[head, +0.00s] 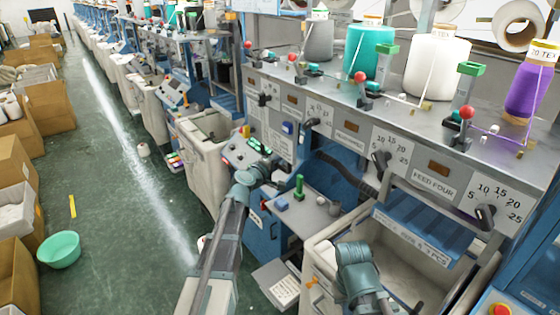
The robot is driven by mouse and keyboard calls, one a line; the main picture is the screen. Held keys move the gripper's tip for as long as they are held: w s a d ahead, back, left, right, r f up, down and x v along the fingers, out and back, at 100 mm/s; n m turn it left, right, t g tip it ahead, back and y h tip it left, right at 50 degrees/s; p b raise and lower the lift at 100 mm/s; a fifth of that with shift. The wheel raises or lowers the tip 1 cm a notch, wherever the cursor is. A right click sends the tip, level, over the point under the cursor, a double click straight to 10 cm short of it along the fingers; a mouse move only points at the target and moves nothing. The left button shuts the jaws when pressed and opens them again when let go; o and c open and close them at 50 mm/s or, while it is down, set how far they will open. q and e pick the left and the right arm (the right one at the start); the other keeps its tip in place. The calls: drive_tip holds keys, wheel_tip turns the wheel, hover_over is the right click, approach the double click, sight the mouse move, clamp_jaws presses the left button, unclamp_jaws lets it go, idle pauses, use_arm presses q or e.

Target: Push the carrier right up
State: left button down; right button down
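I cannot tell which part is the carrier. The machine's grey top plate (420,108) bears several posts with red ball knobs, one at the right (467,113) and one further left (360,77). Green-topped posts stand near them. Black levers sit by number scales on the front panel, one right of the FEED FOUR label (433,183). My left gripper (284,167) is small and dark at the front panel's lower edge, below the knobs; its fingers are not clear. My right arm is at the bottom centre over the pale bin; its gripper does not show.
Yarn cones stand on the plate: teal (369,50), white (437,64) and purple (530,85). A pale bin (420,280) and a blue tray (425,235) are below. A small table (305,212) stands left of them. The green aisle floor (120,220) is mostly clear.

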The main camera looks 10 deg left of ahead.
use_arm(q)
drive_tip(key=shift+w+a+r, duration=0.2)
drive_tip(key=c, duration=1.2)
unclamp_jaws()
drive_tip(key=o, duration=0.4)
drive_tip(key=shift+s+d+r, duration=0.1)
drive_tip(key=shift+s, duration=0.05)
drive_tip(key=p+v, duration=0.1)
drive_tip(key=v, duration=0.6)
drive_tip(key=p+v, duration=0.1)
drive_tip(key=v, duration=0.5)
drive_tip(key=shift+s, duration=0.4)
